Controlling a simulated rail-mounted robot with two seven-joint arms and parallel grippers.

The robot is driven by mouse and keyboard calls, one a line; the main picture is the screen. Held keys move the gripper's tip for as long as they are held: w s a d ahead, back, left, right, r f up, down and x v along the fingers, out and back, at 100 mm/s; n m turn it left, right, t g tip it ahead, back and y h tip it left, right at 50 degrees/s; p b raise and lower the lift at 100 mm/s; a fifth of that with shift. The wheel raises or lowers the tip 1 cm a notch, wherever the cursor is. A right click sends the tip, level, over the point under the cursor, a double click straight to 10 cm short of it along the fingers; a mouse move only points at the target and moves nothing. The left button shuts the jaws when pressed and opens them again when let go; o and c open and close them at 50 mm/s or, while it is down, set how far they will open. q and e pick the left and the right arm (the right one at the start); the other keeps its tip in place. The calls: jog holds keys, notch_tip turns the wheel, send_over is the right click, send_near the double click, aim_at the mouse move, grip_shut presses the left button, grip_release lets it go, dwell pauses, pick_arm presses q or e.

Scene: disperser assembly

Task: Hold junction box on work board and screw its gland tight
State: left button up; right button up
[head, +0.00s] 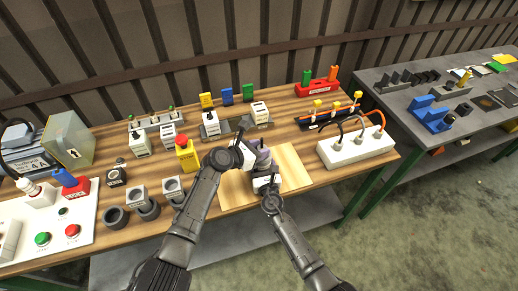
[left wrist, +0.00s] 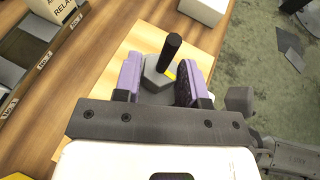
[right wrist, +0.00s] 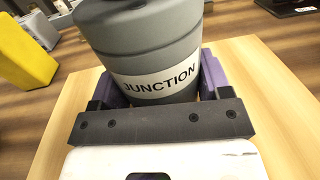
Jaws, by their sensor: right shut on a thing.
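The grey, rounded junction box (right wrist: 140,42) with a white JUNCTION label stands over the light wooden work board (right wrist: 275,110). My right gripper (head: 266,178) is shut on it, with purple fingers on both sides of its body in the right wrist view. My left gripper (head: 251,157) is at the box from the upper left. In the left wrist view its purple fingers stand on both sides of a grey part with a black upright stem (left wrist: 169,52), seemingly the gland, and a yellow mark. Whether the left fingers press on it is hard to tell. In the head view the grippers mostly hide the box.
A yellow block with a red top (head: 187,154) stands left of the board. A white block with cables (head: 355,148) stands to the right. Labelled relay modules (head: 210,124) on a rail lie behind. The board's right part is clear.

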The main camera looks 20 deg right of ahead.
pick_arm(q)
jog(key=c, duration=0.5)
jog(key=shift+w+a+m+g, duration=0.1)
jog(key=shift+w+m+g, duration=0.15)
jog(key=shift+m+g, duration=0.25)
jog(key=shift+s+g+h, duration=0.1)
jog(key=shift+g+h, duration=0.2)
jog(key=o, duration=0.9)
jog(key=shift+v, duration=6)
jog(key=shift+o, duration=0.3)
